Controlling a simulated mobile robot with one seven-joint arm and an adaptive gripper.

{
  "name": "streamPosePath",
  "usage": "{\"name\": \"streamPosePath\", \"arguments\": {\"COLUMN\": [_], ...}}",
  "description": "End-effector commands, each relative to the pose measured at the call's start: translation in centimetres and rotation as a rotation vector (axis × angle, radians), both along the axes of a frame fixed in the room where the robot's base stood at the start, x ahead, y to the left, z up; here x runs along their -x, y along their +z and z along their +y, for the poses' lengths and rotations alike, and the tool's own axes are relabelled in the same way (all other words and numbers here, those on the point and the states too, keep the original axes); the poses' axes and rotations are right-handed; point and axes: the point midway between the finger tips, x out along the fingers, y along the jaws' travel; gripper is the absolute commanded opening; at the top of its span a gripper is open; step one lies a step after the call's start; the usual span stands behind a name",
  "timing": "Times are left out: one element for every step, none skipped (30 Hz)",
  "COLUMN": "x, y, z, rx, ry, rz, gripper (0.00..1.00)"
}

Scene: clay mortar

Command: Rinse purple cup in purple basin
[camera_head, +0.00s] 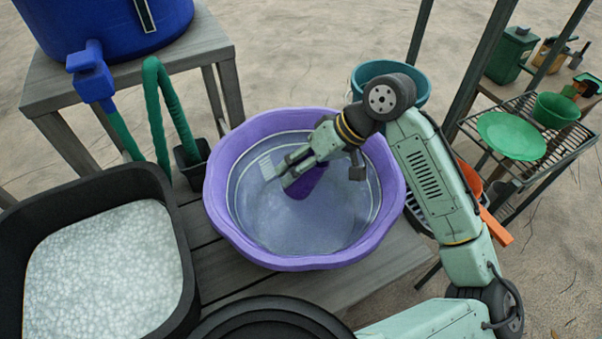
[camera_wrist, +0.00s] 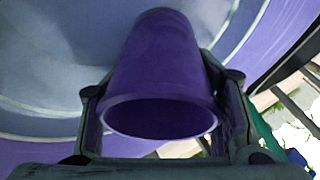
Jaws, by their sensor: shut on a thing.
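The purple basin (camera_head: 222,205) stands on a grey wooden table and holds clear water (camera_head: 300,215). My gripper (camera_head: 287,172) reaches into the basin from the upper right. It is shut on the purple cup (camera_head: 308,184), which is partly hidden behind the gripper in the head view. In the wrist view the cup (camera_wrist: 158,65) sits between the two fingers (camera_wrist: 160,110), its open rim toward the camera and its narrower base pointing into the basin. I cannot tell how deep the cup is in the water.
A black tub of foamy liquid (camera_head: 105,265) stands at the lower left. A blue barrel with a tap (camera_head: 95,75) and green hose (camera_head: 160,100) is behind it. A teal bowl (camera_head: 415,85) lies behind my arm. A rack holds a green plate (camera_head: 512,135) and green bowl (camera_head: 556,109) at right.

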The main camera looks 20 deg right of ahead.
Motion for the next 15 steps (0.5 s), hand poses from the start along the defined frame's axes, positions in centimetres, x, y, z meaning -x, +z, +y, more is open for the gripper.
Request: {"name": "streamPosePath", "arguments": {"x": [0.0,0.0,0.0,0.0,0.0,0.0,0.0,0.0,0.0,0.0,0.0,0.0,0.0,0.0,0.0], "y": [0.6,0.8,1.2,1.5,1.8,2.2,2.5,2.8,3.2,3.5,3.8,4.2,4.6,4.8,5.2], "z": [0.0,0.0,0.0,0.0,0.0,0.0,0.0,0.0,0.0,0.0,0.0,0.0,0.0,0.0,0.0], "rx": [0.0,0.001,0.002,0.002,0.003,0.001,0.001,0.0,0.001,0.002,0.002,0.002,0.001,0.001,0.0], "ry": [0.002,0.002,0.002,0.002,0.001,0.0,0.002,0.002,0.002,0.002,0.001,0.001,0.001,0.001,0.002], "rz": [-0.001,0.0,0.0,0.0,-0.001,-0.001,0.0,-0.001,-0.002,0.0,0.0,0.0,0.0,0.0,-0.001], "gripper": [0.26,0.26,0.26,0.26,0.26,0.26,0.26,0.26,0.26,0.26,0.26,0.26,0.26,0.26,0.26]}}
